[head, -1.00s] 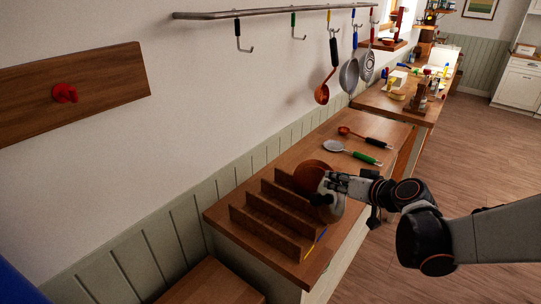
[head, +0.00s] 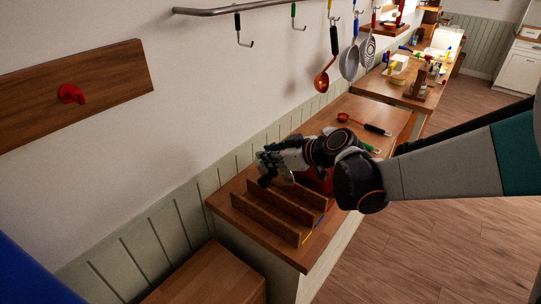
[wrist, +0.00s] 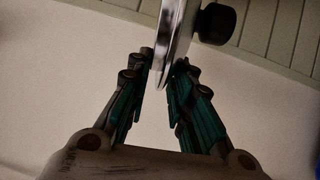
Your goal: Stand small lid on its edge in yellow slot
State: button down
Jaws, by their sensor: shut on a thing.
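My gripper (head: 268,166) is over the back left part of the wooden rack (head: 265,220), near the wall. In the wrist view, my gripper (wrist: 165,88) is shut on the small lid (wrist: 174,32), seen edge-on as a shiny metal rim with a black knob (wrist: 216,24) on its right. In the head view the lid is mostly hidden by my gripper and arm. The rack has several upright dividers. A yellow mark (head: 307,238) lies at the right end of its near part, with a blue mark (head: 319,221) just behind it.
A copper-coloured round piece (head: 318,180) stands at the rack's far end, partly behind my arm. A red ladle (head: 345,118) lies farther back on the counter. Utensils hang from the wall rail (head: 225,13). A lower wooden surface (head: 210,275) is nearer.

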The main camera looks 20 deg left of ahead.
aim_at(271, 178)
jog(key=shift+f, duration=0.1)
jog(key=shift+d+f+b, duration=0.1)
jog(key=shift+f+b, duration=3.45)
jog(key=shift+f, duration=0.55)
jog(key=shift+f+b, duration=0.4)
jog(key=shift+f, duration=0.15)
jog(key=c, duration=1.3)
grip_release()
jog(key=shift+c, duration=0.2)
jog(key=shift+r, duration=0.1)
